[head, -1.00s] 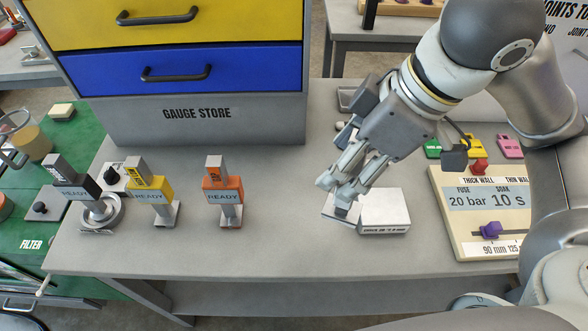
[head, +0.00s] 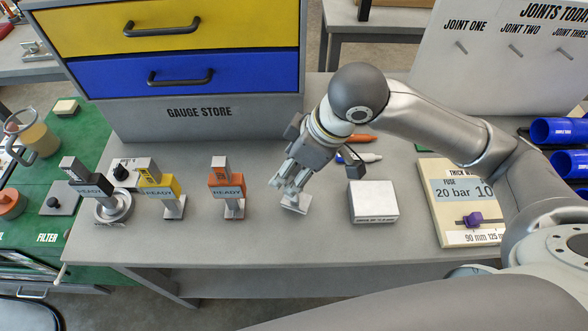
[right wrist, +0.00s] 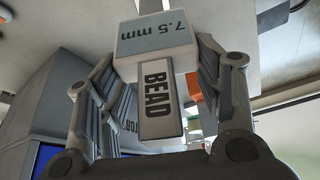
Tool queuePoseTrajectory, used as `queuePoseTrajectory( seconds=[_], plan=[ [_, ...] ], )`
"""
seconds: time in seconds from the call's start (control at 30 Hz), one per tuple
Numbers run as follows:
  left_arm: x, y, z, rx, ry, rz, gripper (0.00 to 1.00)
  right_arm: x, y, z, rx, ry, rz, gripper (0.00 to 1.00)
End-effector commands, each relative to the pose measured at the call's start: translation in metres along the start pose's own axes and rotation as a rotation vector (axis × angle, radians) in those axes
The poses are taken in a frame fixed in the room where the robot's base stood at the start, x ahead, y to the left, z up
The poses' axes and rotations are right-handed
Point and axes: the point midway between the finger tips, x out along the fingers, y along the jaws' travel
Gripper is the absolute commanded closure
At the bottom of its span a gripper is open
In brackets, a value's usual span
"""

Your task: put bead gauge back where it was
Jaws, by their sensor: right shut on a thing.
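The bead gauge (right wrist: 157,95) is in my right gripper. In the right wrist view it has a white block with a blue "7.5 mm" face and a grey stem marked "BEAD", between the two fingers. In the head view my right gripper (head: 288,184) is over the grey bench, right of the orange gauge. The gauge's pale foot (head: 296,203) shows below the fingers, at or just above the bench top; I cannot tell if it touches. Most of the gauge is hidden by the gripper there. My left gripper is not in view.
An orange READY gauge (head: 227,186), a yellow one (head: 160,187) and a black one (head: 90,185) stand to the left. A white box (head: 373,202) is to the right, before the fuse panel (head: 445,215). The gauge store (head: 200,112) stands behind. The front bench strip is clear.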

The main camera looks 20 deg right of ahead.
Motion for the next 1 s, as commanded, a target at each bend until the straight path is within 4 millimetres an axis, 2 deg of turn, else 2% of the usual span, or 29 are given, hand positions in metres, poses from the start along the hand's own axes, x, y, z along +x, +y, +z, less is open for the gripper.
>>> queuePoseTrajectory(
  seconds=[0.13, 0.53, 0.57, 0.7, 1.0],
  plan=[
    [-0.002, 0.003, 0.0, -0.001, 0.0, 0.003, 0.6, 0.015, 0.0, 0.007, 0.001, -0.001, -0.001, 0.61],
    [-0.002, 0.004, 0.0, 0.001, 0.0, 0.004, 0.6, 0.02, 0.0, 0.009, 0.001, 0.0, 0.001, 0.61],
    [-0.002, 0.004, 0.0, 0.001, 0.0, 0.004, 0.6, 0.02, 0.0, 0.009, 0.0, -0.001, 0.001, 0.37],
    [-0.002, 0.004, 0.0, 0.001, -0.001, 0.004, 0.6, 0.02, 0.0, 0.009, 0.001, -0.001, 0.0, 0.19],
    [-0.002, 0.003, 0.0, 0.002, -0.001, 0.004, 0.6, 0.019, 0.0, 0.009, 0.001, -0.001, 0.0, 0.18]
  ],
)
